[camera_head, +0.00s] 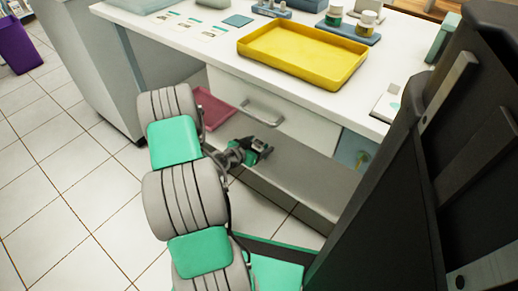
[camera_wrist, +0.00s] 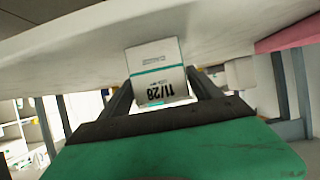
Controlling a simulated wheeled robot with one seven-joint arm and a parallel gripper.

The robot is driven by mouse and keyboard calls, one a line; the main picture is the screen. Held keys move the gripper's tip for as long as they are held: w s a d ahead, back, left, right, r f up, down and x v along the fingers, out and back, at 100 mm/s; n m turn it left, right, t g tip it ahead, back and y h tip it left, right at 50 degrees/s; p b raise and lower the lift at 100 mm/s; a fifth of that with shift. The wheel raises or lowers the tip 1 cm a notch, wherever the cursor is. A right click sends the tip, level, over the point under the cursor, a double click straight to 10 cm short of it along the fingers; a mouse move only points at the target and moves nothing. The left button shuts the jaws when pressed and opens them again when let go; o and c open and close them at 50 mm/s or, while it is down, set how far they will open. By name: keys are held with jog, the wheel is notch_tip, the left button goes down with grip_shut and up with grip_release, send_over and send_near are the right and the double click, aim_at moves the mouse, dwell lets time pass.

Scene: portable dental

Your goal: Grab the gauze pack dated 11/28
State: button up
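The gauze pack (camera_wrist: 158,72) is a small white box with a teal stripe and "11/28" printed on it, upside down in the wrist view. It sits between the two dark fingers of my gripper (camera_wrist: 160,98), which press against its left and right sides. In the head view my gripper (camera_head: 258,149) is low in front of the desk, below the drawer handle. The pack cannot be made out there.
A yellow tray (camera_head: 300,75) lies on the white desk (camera_head: 207,67), with bottles and cards around it. A pink tray (camera_head: 213,112) is low beside my arm. A dark panel (camera_head: 405,190) fills the right. Tiled floor (camera_head: 75,165) is clear at left.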

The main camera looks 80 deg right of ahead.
jog(key=c, duration=1)
